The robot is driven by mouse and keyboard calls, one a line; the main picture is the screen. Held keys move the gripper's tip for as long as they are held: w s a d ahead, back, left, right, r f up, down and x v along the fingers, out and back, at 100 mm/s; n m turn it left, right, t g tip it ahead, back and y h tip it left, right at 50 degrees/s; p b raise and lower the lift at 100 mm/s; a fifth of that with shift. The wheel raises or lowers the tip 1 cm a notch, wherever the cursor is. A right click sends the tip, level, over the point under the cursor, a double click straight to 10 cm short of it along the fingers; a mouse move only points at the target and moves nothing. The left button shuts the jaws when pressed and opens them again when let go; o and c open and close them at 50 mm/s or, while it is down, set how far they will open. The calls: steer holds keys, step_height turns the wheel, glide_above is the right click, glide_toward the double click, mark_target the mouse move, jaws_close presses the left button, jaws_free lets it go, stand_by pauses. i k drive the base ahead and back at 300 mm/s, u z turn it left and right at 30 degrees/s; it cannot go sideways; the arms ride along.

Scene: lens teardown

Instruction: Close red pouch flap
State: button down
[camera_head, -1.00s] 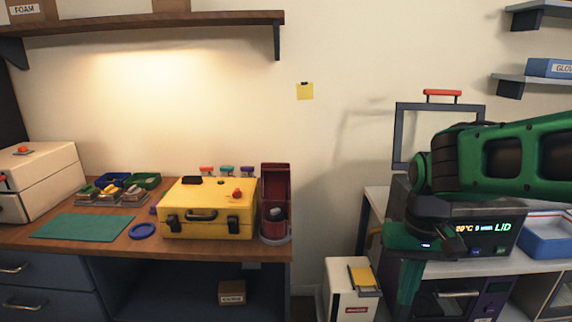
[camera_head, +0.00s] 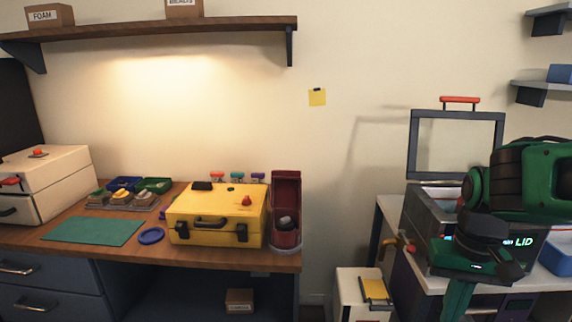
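The red pouch (camera_head: 286,191) stands upright at the right end of the wooden desk, just right of the yellow case. Its upper part rises as a tall dark red panel, and its front looks open. A dark round object (camera_head: 286,224) shows in its lower part. A pale ring or dish lies under its base. My gripper (camera_head: 462,290) is far to the right, in front of the grey machine and well apart from the pouch. It points downward, and its fingertips run past the lower picture edge, so its opening is unclear.
The yellow case (camera_head: 217,216) is shut beside the pouch. A blue ring (camera_head: 151,236) and green mat (camera_head: 92,231) lie to the left. The grey machine (camera_head: 428,205) has its framed lid raised. A white bin (camera_head: 352,298) stands on the floor between desk and machine.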

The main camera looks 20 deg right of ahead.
mark_target(285, 185)
steer(key=i, duration=1)
